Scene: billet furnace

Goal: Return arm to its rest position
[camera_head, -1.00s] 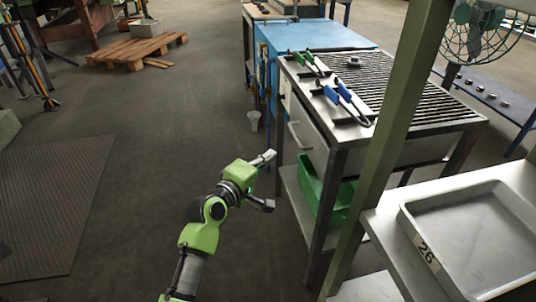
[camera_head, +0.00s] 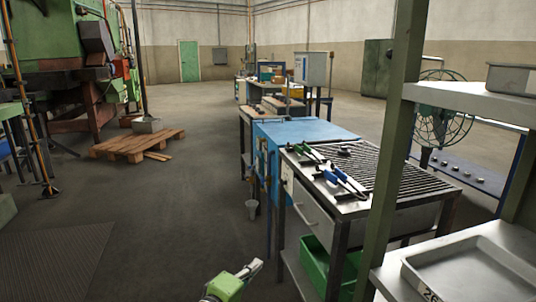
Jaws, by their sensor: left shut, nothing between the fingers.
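My left gripper (camera_head: 248,269) is at the bottom middle of the head view, with only its green body and a grey finger showing. It is shut and empty, in front of and left of the metal workbench (camera_head: 308,212), apart from it. The rest of my left arm is below the picture edge. My right gripper is out of view.
Pliers-like tools with green and blue handles (camera_head: 333,178) lie on the workbench beside its slatted top. A green bin (camera_head: 317,262) sits on its lower shelf. A green post (camera_head: 390,150) and shelf tray (camera_head: 470,272) stand right. Open floor (camera_head: 170,220) lies left.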

